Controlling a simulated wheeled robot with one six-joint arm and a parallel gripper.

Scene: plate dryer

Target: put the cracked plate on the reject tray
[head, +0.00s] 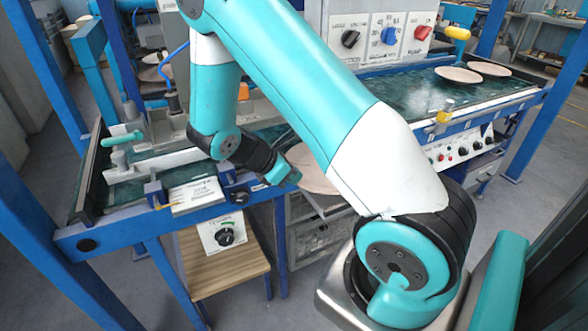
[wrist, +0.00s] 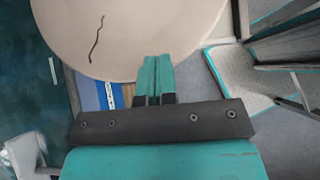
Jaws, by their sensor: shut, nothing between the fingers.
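The cracked plate (wrist: 130,30) is pale beige and round, with a dark wavy crack line, and fills the top of the wrist view. A pale plate (head: 315,172) also shows in the head view, partly hidden behind my arm. My gripper (head: 291,176) is at its left edge. In the wrist view my gripper (wrist: 154,62) has its teal fingers together at the plate's near rim, with nothing seen between them. What bears the plate is mostly hidden, and I cannot clearly tell which surface is the reject tray.
Two more pale plates (head: 458,75) (head: 491,68) lie on the dark green belt (head: 405,97) at the right. A control box (head: 385,35) stands behind the belt. A wooden stool (head: 222,265) stands below the blue frame, beside a grey cabinet (head: 312,240).

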